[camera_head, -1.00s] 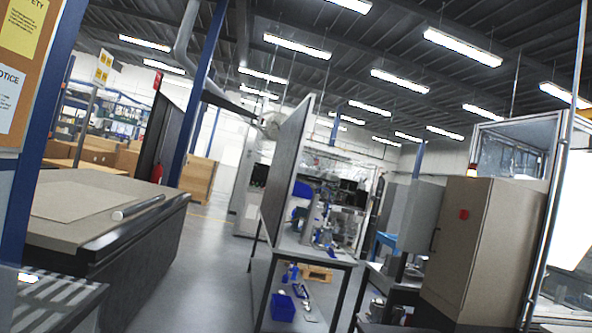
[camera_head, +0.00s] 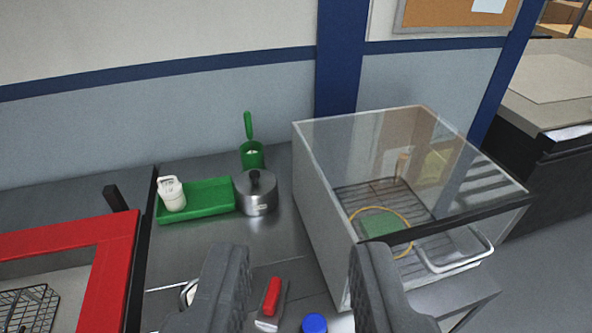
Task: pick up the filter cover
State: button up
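I cannot make out for sure which thing is the filter cover. A round silver metal piece with a black knob on top (camera_head: 257,199) stands on the metal bench, beside the green tray's right end. My gripper (camera_head: 297,255) is open, its two dark grey fingers wide apart and nothing held between them. It is in front of the silver piece, nearer to the camera. A red-handled tool (camera_head: 271,298) and a blue cap (camera_head: 314,323) show between the fingers. A pale rounded thing (camera_head: 188,292) is partly hidden by the left finger.
A green tray (camera_head: 215,197) holds a white container (camera_head: 172,194); a green scoop (camera_head: 252,155) is behind. A clear-topped box (camera_head: 318,215) with a rack inside blocks the right. A red-framed bin (camera_head: 118,252) is at left. Bare bench (camera_head: 210,245) lies before the tray.

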aim_at(257, 194)
jog(key=u, duration=2.4)
jog(key=k, duration=0.95)
jog(key=z, duration=0.9)
jog(key=i, duration=1)
